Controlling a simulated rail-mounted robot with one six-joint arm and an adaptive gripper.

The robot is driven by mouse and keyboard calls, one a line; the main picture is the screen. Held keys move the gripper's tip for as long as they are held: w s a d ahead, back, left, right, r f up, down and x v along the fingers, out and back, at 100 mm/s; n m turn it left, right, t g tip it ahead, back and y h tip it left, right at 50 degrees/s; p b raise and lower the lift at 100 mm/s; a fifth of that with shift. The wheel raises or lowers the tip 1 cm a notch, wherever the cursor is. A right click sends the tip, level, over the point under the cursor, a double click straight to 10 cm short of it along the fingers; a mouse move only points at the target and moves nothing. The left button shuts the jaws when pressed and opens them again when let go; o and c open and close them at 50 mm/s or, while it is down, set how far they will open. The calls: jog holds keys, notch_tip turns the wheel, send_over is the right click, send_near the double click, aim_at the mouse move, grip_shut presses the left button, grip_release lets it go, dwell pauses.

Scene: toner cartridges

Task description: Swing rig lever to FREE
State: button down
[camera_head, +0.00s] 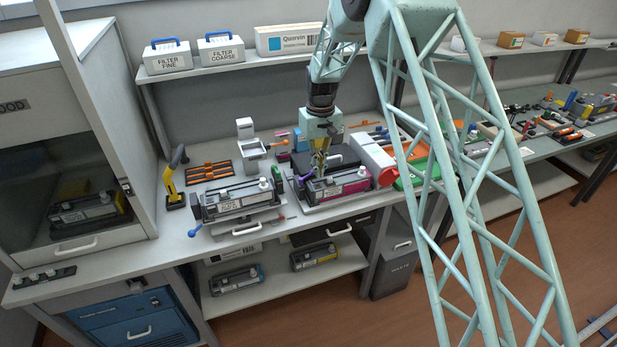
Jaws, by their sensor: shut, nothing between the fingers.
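My gripper (319,170) points down over the right-hand rig, just behind a cartridge with a magenta label (340,189). Its fingers are small in the view and look shut and empty. The left-hand rig holds a cartridge with a grey label (238,201). A lever with a blue knob (193,232) sticks out at its front left. No FREE marking is readable, and I cannot tell which handle is the rig lever.
A yellow and black hand tool (172,184) stands left of the rigs. A red and white machine (376,162) and a green tray (411,171) are close on the right. A shelf (225,62) with filter boxes runs behind.

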jog(key=shift+w+a+p, duration=0.15)
jog(key=shift+w+a, duration=0.35)
jog(key=shift+w, duration=0.15)
jog(key=shift+w+a+p, duration=0.15)
jog(key=shift+w+a, duration=0.3)
jog(key=shift+w, duration=0.2)
dwell(1.3)
jog(key=shift+w+a, duration=0.3)
jog(key=shift+a, duration=0.2)
jog(key=shift+w+a, duration=0.25)
jog(key=shift+a, duration=0.25)
dwell(1.1)
jog(key=shift+w+a, duration=0.2)
jog(key=shift+a, duration=0.6)
dwell(0.8)
jog(key=shift+r+p, duration=0.1)
jog(key=shift+p, duration=0.2)
notch_tip(320, 180, up, 7)
jog(key=p, duration=0.2)
dwell(1.0)
